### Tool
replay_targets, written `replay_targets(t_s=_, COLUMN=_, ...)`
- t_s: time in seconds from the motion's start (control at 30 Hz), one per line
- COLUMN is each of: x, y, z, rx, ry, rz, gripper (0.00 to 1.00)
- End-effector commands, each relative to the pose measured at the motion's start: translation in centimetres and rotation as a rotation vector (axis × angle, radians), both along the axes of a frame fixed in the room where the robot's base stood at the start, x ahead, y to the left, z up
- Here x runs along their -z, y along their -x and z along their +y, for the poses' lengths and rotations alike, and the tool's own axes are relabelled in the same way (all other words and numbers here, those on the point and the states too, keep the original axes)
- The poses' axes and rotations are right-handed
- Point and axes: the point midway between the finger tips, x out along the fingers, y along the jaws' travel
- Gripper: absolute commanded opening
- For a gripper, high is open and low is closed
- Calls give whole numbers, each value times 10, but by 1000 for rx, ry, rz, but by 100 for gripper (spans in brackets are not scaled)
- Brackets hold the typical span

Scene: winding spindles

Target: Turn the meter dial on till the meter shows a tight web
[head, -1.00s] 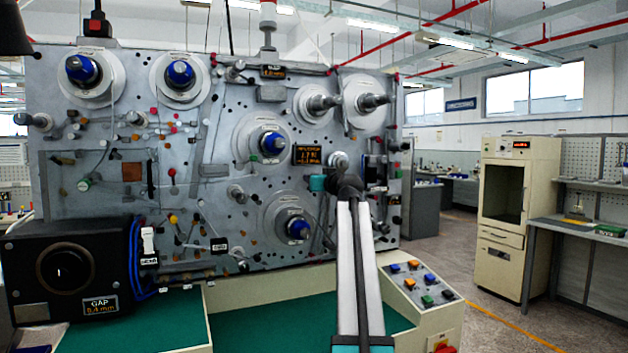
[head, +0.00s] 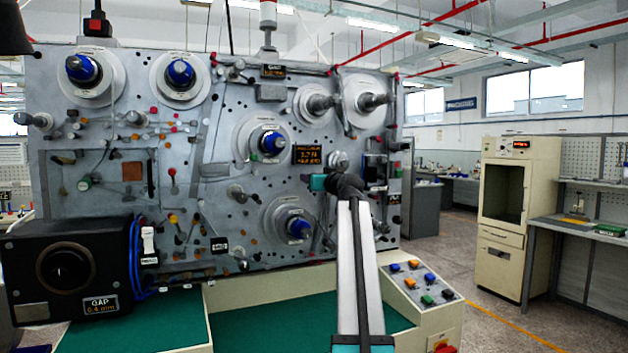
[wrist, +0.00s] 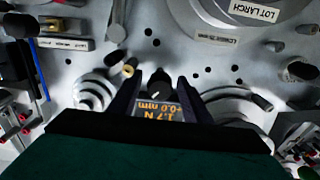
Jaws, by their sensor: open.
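The meter (head: 307,155) is a small dark display with orange characters in the middle of the grey machine panel. In the wrist view its display (wrist: 158,110) appears upside down and seems to read 1.7 N and +0.0 mm; in the head view its small digits are unclear. The meter dial (wrist: 159,84) is a small black knob with a pale mark beside the display. My gripper (wrist: 157,79) is open, with one dark finger on each side of the dial; I cannot tell whether either touches it. In the head view the dial is not clearly seen near my gripper (head: 305,178).
Blue-capped spindles (head: 268,142) and bare metal spindles (head: 372,101) stick out around the meter. A black gap box (head: 68,268) stands at lower left. A sloped button console (head: 425,283) stands at lower right. The green bench top (head: 270,318) is clear.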

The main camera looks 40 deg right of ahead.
Motion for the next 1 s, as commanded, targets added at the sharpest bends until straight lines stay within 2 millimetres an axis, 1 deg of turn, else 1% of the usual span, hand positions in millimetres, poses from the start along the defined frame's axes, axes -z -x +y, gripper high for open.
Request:
replay_targets(t_s=0.27, x=1, y=18, z=8, rx=1, ry=0, rz=0, gripper=45)
replay_targets(t_s=1.0, x=2, y=104, z=42, rx=1, ry=0, rz=-1, gripper=45)
